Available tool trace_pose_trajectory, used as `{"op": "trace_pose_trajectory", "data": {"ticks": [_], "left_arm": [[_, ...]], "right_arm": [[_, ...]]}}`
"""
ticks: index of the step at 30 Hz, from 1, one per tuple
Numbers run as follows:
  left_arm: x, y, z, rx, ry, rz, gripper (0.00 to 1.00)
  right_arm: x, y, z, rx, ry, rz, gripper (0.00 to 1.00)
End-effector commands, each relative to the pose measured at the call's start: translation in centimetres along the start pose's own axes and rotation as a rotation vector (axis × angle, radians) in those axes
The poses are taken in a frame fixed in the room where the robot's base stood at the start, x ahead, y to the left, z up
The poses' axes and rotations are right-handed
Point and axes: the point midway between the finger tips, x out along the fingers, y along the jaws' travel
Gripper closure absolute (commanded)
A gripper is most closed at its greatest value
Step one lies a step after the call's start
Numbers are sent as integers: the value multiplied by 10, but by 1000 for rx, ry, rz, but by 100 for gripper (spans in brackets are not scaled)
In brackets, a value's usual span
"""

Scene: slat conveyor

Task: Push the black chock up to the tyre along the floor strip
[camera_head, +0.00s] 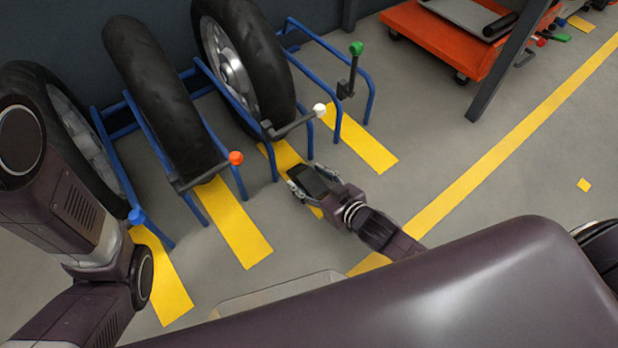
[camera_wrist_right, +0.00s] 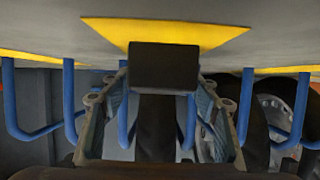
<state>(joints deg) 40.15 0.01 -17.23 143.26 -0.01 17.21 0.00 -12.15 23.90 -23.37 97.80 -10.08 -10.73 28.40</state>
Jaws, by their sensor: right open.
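The black chock (camera_head: 312,182) sits low over the third yellow floor strip (camera_head: 286,158) from the left. In the right wrist view it is a dark block (camera_wrist_right: 164,66) with yellow strip around it. My right gripper (camera_head: 306,176) is open, with its fingers on either side of the chock; I cannot tell if they touch it. The tyre (camera_head: 262,62) in line with this strip stands in a blue rack, with a gap of bare strip between it and the chock. My left arm shows, but its gripper is out of view.
Two more tyres (camera_head: 160,95) (camera_head: 28,85) stand to the left in blue tube racks (camera_head: 368,95). Levers carry white (camera_head: 319,109), orange (camera_head: 236,158), green (camera_head: 356,48) and blue (camera_head: 135,217) knobs. An orange cart (camera_head: 440,38) is at the back right.

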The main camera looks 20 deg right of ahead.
Motion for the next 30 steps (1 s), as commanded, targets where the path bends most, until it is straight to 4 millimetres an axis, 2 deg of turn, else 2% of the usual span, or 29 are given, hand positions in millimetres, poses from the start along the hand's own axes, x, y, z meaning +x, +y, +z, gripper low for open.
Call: {"op": "trace_pose_trajectory", "data": {"ticks": [4,7,21,25,30], "left_arm": [[2,0,1,0,0,0,60],[10,-2,4,0,-1,0,60],[62,-13,22,1,-1,0,60],[69,-14,25,1,-1,0,60],[71,-15,25,1,-1,0,60]], "right_arm": [[-2,0,-3,0,0,0,44],[-12,-1,-4,1,-2,-1,44],[-99,0,-5,1,-3,0,44],[-114,0,-4,1,-2,1,44],[-121,0,-2,0,1,0,44]]}}
